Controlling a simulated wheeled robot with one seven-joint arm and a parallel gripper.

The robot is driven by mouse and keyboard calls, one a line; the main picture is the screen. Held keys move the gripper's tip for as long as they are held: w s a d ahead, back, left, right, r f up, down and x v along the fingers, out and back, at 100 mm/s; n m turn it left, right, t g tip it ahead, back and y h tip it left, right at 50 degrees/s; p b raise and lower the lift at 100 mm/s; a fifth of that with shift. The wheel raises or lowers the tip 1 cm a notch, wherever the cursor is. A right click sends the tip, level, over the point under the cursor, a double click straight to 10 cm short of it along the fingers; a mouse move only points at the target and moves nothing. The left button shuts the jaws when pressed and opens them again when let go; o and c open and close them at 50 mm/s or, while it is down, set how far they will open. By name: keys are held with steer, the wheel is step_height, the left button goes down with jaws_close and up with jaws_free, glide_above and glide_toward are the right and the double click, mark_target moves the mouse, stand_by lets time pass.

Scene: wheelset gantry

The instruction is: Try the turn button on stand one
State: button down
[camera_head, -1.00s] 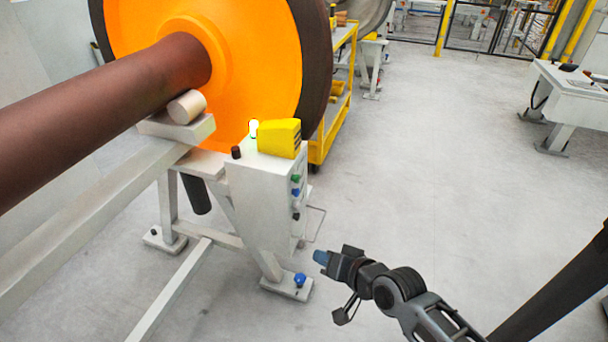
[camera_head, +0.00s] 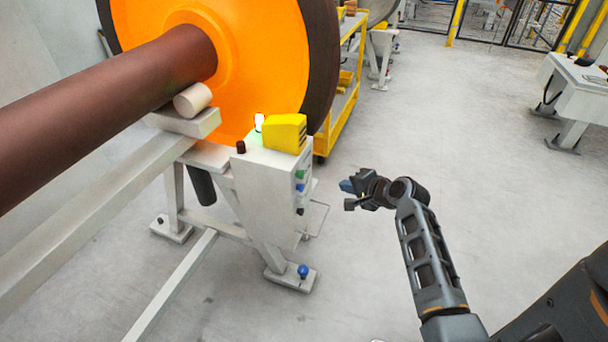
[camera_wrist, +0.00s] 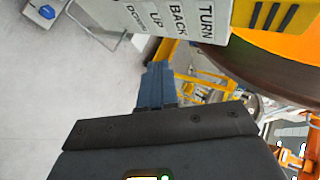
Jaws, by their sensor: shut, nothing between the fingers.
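The stand (camera_head: 262,195) is a pale grey box with a yellow unit (camera_head: 285,134) on top. Its right face carries a vertical row of buttons: a green one (camera_head: 300,174) at the top, a blue one (camera_head: 300,187) below it, and darker ones lower down. In the wrist view a white label panel (camera_wrist: 172,22) reads TURN, BACK, UP, DOWN; the buttons themselves do not show there. My gripper (camera_head: 347,186) is shut and empty, to the right of the button face and apart from it. Its blue fingers (camera_wrist: 155,85) show below the label panel in the wrist view.
An orange wheel with a dark rim (camera_head: 322,60) and a brown axle (camera_head: 110,95) stand behind and left of the stand. A thin wire loop (camera_head: 322,218) juts from the stand's right side. A yellow cart (camera_head: 342,100) stands behind.

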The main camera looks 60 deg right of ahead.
mark_target(300, 174)
steer(key=shift+w, duration=0.1)
steer(key=w, duration=0.8)
steer(key=shift+w+a+p, duration=0.3)
steer(key=shift+a, duration=0.05)
steer(key=shift+w, duration=0.1)
stand_by(1.8)
steer(key=shift+w, duration=0.35)
steer(key=shift+w+a+p, duration=0.1)
steer(key=shift+w+p, duration=0.3)
steer(key=shift+w, duration=0.1)
stand_by(1.7)
steer(key=shift+s, duration=0.95)
